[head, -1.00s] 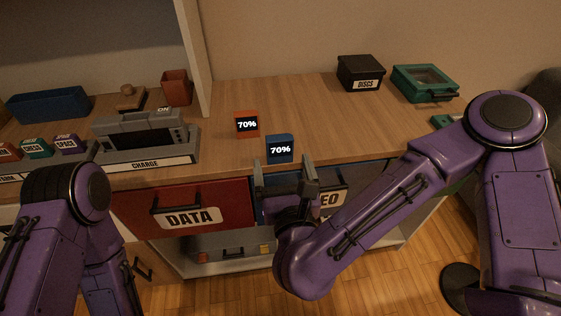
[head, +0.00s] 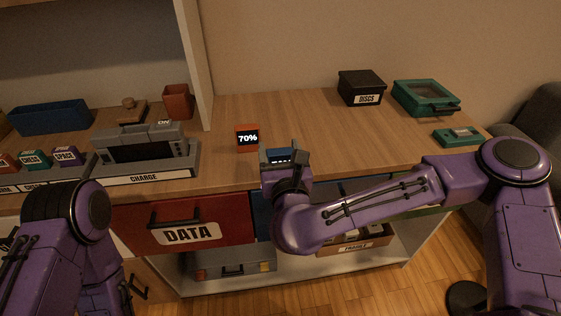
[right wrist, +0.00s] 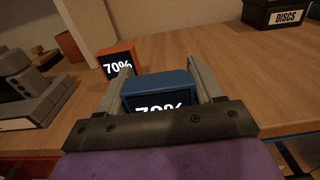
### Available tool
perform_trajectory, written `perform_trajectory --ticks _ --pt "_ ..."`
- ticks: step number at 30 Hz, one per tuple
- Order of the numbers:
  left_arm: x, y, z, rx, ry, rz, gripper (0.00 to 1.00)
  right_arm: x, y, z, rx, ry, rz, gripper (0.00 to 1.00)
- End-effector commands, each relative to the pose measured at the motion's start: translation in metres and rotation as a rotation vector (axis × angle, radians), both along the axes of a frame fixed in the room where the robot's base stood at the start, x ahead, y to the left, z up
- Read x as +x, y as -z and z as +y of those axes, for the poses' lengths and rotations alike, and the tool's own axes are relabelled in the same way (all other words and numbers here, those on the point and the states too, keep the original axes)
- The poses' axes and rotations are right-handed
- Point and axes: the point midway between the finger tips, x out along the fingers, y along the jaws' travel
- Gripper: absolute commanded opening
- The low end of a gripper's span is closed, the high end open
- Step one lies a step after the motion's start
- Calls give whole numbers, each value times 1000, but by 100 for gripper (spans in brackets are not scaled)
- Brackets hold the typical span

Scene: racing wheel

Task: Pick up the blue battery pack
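The blue battery pack (head: 280,154) stands on the wooden counter near its front edge, its 70% display partly hidden by my gripper. My right gripper (head: 281,165) reaches over the front edge with a finger on each side of the pack. In the right wrist view the blue pack (right wrist: 160,92) fills the gap between the fingers (right wrist: 160,85), which look shut on it. No lift off the counter is visible.
An orange pack (head: 247,138) reading 70% stands just left of the blue one. The grey charger (head: 145,155) is further left. A red DATA drawer (head: 185,222) lies below the counter edge. The counter behind the packs is clear.

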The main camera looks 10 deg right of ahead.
Motion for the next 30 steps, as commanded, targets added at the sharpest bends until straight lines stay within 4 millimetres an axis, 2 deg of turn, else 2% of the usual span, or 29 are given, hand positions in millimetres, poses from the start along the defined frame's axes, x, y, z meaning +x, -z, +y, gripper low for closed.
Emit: perform_trajectory --ticks 1,2,3,12,16,18,20,25,30 --pt "0 0 0 0 0 0 92 0 0 0 0 0 0 43" --pt "0 0 0 0 0 0 92 0 0 0 0 0 0 33" --pt "0 0 0 0 0 0 92 0 0 0 0 0 0 31" --pt "0 0 0 0 0 0 92 0 -4 0 0 0 -1 31" --pt "0 -1 0 0 0 0 92 0 -20 0 0 -1 -4 31" --pt "0 -2 0 0 0 0 92 0 -35 0 1 -1 -6 31" --pt "0 -3 0 0 0 0 92 -12 -48 3 2 -4 -7 31" --pt "0 -7 0 0 0 0 92 -52 -96 8 0 -5 -9 31" --pt "0 2 0 0 0 0 92 -101 -111 15 -2 -5 -8 31"
